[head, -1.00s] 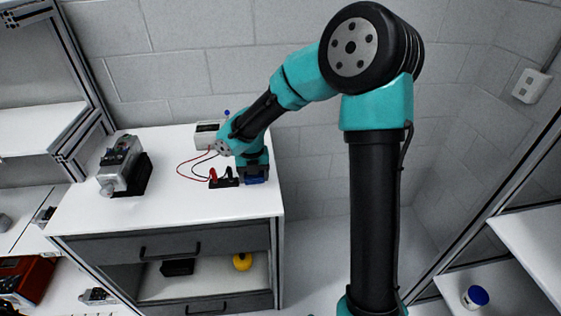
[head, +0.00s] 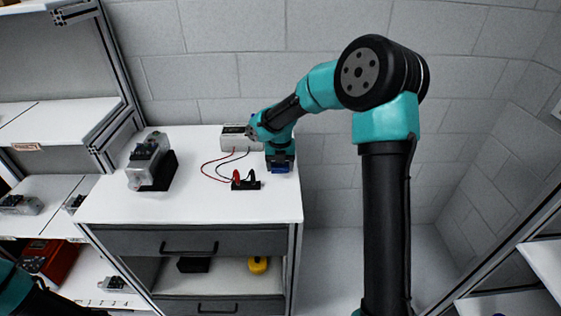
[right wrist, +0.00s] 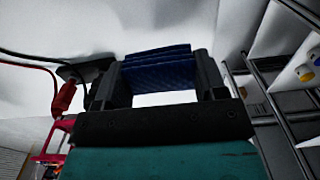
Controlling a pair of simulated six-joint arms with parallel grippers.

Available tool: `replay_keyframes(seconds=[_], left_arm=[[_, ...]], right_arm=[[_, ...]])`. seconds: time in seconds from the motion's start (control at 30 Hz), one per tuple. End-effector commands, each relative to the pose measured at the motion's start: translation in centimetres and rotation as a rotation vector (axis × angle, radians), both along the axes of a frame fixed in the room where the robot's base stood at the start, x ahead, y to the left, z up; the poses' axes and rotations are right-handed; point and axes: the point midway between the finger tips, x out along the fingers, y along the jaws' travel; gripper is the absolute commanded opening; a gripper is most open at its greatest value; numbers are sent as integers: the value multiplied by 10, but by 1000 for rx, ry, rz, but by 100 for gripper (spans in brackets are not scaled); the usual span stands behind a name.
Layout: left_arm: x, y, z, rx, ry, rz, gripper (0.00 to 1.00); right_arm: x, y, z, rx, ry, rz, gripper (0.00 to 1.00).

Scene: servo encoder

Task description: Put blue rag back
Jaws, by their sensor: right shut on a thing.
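The blue rag (head: 280,168) is at the right end of the white table top, under my right gripper (head: 280,164). In the right wrist view the folded blue rag (right wrist: 158,68) sits between the two fingers of my right gripper (right wrist: 157,80), which is shut on it. Whether the rag touches the table or hangs just above it I cannot tell. My left gripper is out of view; only a bit of teal and black arm shows at the lower left of the head view.
A black holder (head: 246,184) with red and black leads stands just left of the rag. The leads run to a white meter box (head: 240,137) behind. A grey device (head: 146,160) on a black stand is at the table's left. The table's middle front is clear.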

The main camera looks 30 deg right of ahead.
Motion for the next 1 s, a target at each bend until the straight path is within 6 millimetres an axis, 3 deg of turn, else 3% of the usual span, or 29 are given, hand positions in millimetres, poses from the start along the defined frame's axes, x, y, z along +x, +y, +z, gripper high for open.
replay_keyframes(seconds=[0.2, 0.4, 0.77, 1.0], left_arm=[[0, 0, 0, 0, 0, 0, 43], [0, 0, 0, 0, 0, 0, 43], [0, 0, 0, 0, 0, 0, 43], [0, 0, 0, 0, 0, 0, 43]], right_arm=[[39, -23, -5, 0, -1, -2, 39], [60, -37, -7, 0, 0, -1, 39], [62, -38, -7, 0, 0, 0, 39], [62, -38, -32, 1, 3, 1, 39]])
